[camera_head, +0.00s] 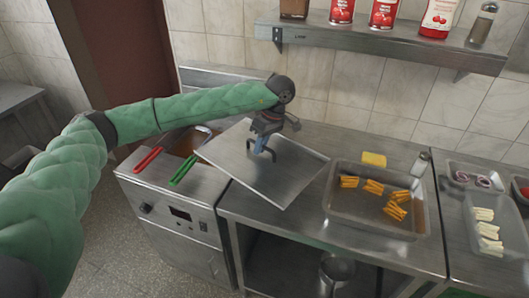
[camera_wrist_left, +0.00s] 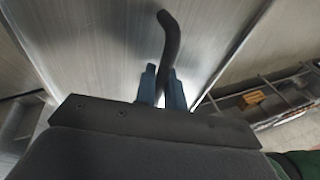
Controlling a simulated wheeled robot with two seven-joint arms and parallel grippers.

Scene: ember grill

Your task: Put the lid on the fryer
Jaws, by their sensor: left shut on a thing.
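The lid is a flat square metal plate (camera_head: 290,183), seen in the head view above the fryer's right edge and the counter beside it, turned askew to both. My left gripper (camera_head: 263,146) is shut on its handle. In the left wrist view the dark bent handle (camera_wrist_left: 170,40) stands between the blue fingertips (camera_wrist_left: 162,88), with the lid's metal surface (camera_wrist_left: 95,45) behind. The fryer (camera_head: 178,208) stands left of the counter. Its oil well (camera_head: 188,142) shows partly, with a red handle (camera_head: 147,159) and a green handle (camera_head: 184,168) at its front. The lid hides part of the fryer's right side.
A metal tray (camera_head: 337,215) with several orange fries stands on the counter right of the lid. A yellow block (camera_head: 374,159) and a shaker (camera_head: 420,164) are behind it. A shelf (camera_head: 385,41) with cans and bottles hangs above.

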